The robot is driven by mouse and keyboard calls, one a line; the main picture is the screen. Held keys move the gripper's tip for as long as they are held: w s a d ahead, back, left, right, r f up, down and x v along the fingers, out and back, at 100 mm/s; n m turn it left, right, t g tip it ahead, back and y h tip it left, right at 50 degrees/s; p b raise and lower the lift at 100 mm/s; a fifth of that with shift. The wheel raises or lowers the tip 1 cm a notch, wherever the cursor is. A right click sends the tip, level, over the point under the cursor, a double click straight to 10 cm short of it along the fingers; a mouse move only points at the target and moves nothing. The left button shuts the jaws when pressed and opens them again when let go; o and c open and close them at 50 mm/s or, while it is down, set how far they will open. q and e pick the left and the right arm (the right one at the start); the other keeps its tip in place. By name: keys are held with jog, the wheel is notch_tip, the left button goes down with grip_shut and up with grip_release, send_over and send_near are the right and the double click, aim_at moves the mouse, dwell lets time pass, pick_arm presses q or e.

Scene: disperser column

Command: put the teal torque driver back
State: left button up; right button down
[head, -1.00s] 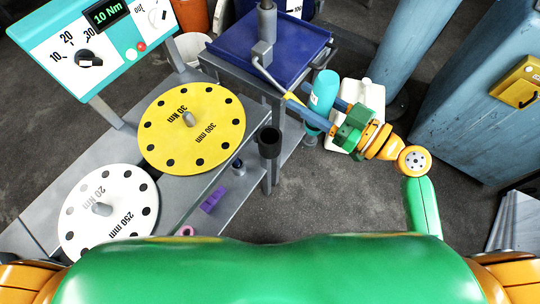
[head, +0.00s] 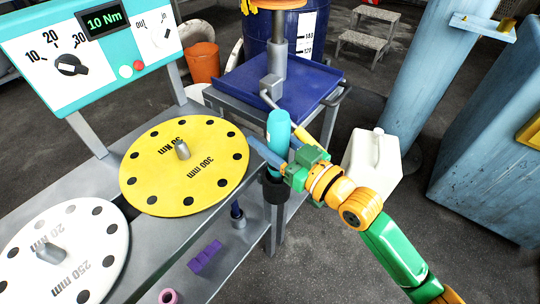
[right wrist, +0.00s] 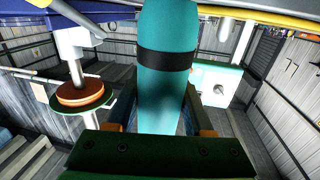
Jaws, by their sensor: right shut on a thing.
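The teal torque driver (head: 278,130) stands about upright in my right gripper (head: 275,138), whose blue fingers are shut around it. In the right wrist view the driver (right wrist: 164,85) fills the middle and has a black band round it. A black cup-shaped holder (head: 276,190) on a grey post at the bench's right edge is directly below the driver in the head view. The driver's lower end is partly hidden by the gripper, so I cannot tell whether it is inside the cup. My left gripper is not in view.
The yellow disc (head: 185,185) and white disc (head: 60,245) lie on the grey bench, left of the gripper. A blue tray stand (head: 310,85) is just behind. A white canister (head: 372,160) stands on the floor to the right.

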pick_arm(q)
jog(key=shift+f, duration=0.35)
pick_arm(e)
jog(key=shift+f, duration=1.05)
jog(key=shift+c, duration=1.5)
grip_release()
